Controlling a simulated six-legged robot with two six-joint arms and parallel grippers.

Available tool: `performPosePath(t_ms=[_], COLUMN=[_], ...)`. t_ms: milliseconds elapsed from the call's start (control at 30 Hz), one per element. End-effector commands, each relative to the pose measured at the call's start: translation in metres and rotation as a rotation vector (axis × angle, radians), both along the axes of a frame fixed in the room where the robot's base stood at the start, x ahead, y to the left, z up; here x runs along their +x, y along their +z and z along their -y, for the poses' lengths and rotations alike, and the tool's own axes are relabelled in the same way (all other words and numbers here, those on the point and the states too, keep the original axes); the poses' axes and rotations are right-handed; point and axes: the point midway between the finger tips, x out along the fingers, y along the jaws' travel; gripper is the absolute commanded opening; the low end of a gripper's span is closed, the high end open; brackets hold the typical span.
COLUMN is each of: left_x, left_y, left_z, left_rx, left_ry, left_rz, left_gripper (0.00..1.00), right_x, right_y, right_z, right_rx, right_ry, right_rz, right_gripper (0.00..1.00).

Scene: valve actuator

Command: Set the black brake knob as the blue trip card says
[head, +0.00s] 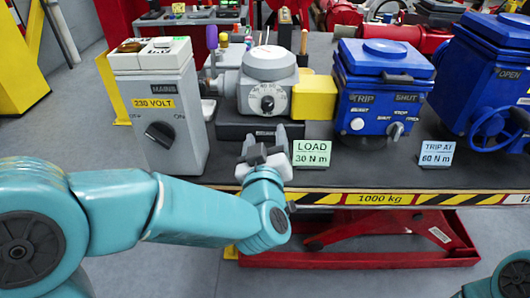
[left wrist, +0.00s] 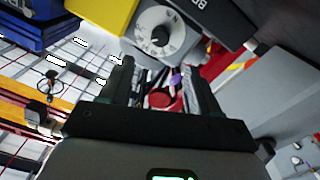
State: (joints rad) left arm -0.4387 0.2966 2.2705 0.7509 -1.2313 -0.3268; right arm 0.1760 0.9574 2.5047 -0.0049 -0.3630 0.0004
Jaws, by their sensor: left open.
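The black brake knob (head: 267,104) is the small pointer on a white round dial, on the front of the grey brake unit (head: 270,64). In the left wrist view the knob (left wrist: 160,36) and its dial lie just beyond the fingertips; the exact setting is too small to read. The blue trip card (head: 437,153) reads "TRIP AT 60 N m" and stands at the bench's front edge, to the right. My left gripper (head: 266,146) is open and empty, in front of and below the dial, apart from it. My right gripper is out of view.
A green card (head: 312,153) reading "LOAD 30 N m" stands right of my left gripper. The grey 230 volt mains box (head: 160,105) with a black switch is close on the left. A yellow block (head: 314,93) and the blue trip box (head: 380,88) stand to the right.

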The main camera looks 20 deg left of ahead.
Motion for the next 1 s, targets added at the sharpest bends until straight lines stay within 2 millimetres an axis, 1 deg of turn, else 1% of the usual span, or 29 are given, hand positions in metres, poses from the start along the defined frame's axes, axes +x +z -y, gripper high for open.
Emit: performPosePath(t_ms=[33,100,200,300,1000], left_x=[-0.011,-0.022,-0.033,-0.04,-0.042], left_y=[0.0,0.001,0.001,0.0,0.0], left_z=[0.004,0.007,0.011,0.012,0.012], left_rx=[0.0,0.001,0.0,0.0,0.0], left_ry=[-0.005,-0.005,-0.003,-0.001,0.0], left_rz=[0.001,0.002,0.001,0.0,0.0], left_gripper=[0.62,0.62,0.62,0.62,0.62], right_x=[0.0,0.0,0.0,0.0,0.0], right_y=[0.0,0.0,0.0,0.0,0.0], right_z=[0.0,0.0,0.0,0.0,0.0], right_rx=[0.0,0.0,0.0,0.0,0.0], right_ry=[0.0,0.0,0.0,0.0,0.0], right_rz=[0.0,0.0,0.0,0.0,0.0], right_gripper=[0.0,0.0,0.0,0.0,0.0])
